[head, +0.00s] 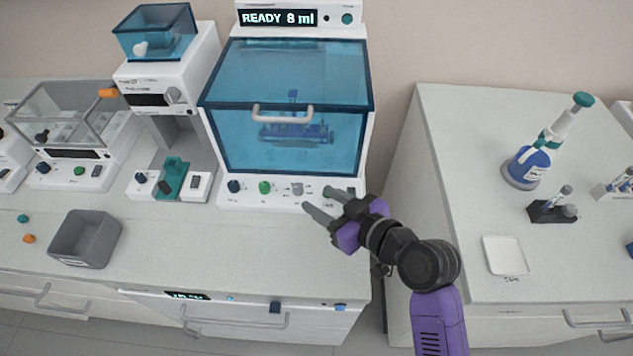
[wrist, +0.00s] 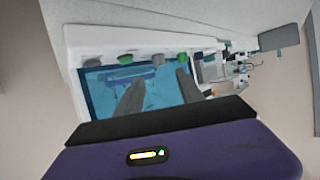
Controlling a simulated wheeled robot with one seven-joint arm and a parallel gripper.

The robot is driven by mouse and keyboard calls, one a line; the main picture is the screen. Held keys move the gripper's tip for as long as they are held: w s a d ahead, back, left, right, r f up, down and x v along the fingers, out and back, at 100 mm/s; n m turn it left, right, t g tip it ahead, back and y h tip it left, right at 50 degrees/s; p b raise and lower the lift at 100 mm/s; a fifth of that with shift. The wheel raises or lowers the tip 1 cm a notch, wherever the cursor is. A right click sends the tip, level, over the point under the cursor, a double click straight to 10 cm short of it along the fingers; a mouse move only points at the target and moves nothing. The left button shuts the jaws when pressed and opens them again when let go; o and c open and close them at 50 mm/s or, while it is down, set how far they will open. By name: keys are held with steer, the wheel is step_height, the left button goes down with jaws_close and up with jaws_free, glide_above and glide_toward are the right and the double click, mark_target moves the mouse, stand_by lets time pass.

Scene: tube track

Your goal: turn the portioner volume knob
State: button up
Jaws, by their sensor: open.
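The portioner (head: 222,150) is the white cabinet with a blue tinted hood and a display reading "READY 8 ml". Along its front base sit a dark blue knob (head: 235,186), a green knob (head: 265,187), a grey knob (head: 298,189) and a dark control at the right end, partly behind my gripper. Their labels are too small to read, so I cannot tell which sets volume. My gripper (head: 318,199) is open and empty, in front of the base's right end. In the wrist view the portioner (wrist: 150,42) appears upside down beyond my fingers (wrist: 160,82).
A tinted hood (head: 290,75) with a pale handle (head: 283,113) rises above the knobs. A grey bin (head: 85,238) stands at the left. Other machines stand left of the portioner. A gap separates this bench from the right bench (head: 450,200). The bench before the portioner is clear.

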mark_target(298, 187)
steer(key=shift+p+x, duration=0.75)
steer(key=shift+x, duration=3.1)
steer(key=shift+c, duration=0.3)
jaws_close()
